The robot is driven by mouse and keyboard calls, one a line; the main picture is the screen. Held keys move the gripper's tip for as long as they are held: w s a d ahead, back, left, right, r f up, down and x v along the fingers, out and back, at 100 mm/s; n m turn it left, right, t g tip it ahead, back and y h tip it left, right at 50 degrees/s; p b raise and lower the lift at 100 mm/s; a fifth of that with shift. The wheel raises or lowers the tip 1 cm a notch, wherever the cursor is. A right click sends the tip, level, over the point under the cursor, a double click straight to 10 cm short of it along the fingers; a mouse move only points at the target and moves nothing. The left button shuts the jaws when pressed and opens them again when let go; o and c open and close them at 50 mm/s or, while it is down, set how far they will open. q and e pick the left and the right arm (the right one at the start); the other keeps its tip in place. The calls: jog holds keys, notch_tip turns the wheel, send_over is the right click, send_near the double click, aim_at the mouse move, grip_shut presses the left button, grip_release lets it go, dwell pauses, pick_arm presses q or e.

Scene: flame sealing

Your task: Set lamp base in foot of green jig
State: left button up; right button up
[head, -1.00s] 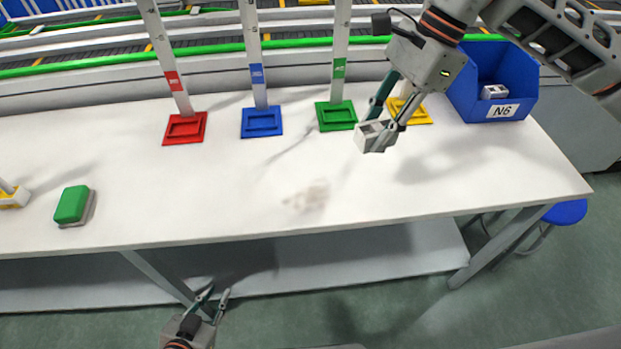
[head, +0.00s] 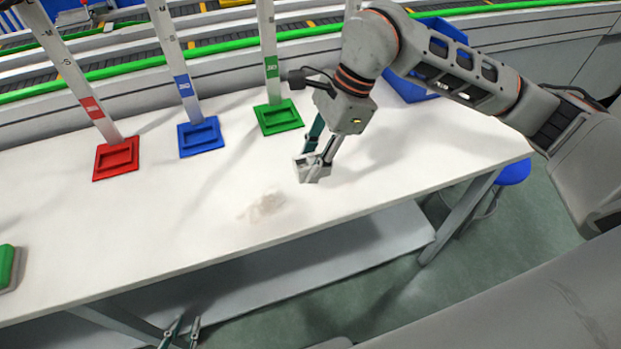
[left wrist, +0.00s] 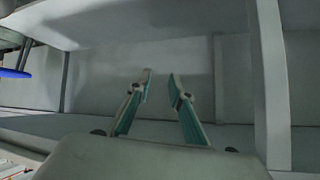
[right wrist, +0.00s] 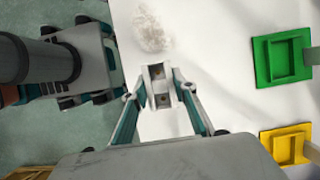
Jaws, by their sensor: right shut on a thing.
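The green jig (head: 278,117) stands at the back of the white table, with a square green foot that has a recessed pocket and a tall upright marked with a green label. Its foot also shows in the right wrist view (right wrist: 277,62), and the pocket looks empty. My right gripper (head: 313,167) is shut on the lamp base (right wrist: 160,86), a small light-grey block with a hole in it. It holds the block over the table, in front of and to the right of the green foot, apart from it. My left gripper (left wrist: 160,80) is open and empty, low in front of the table.
A blue jig (head: 201,136) and a red jig (head: 117,158) stand left of the green one. A yellow foot (right wrist: 288,146) lies beyond it. A blue bin (head: 412,88) is behind my right arm. A green block (head: 6,266) sits at the left edge. The table's front middle is clear but for a smudge.

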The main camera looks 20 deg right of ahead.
aim_at(312, 190)
jog(key=shift+f, duration=2.85)
jog(key=shift+f+b, duration=0.15)
jog(key=shift+b, duration=0.15)
jog(key=o, duration=1.1)
jog(key=p+v, duration=0.1)
jog(key=v, duration=1.1)
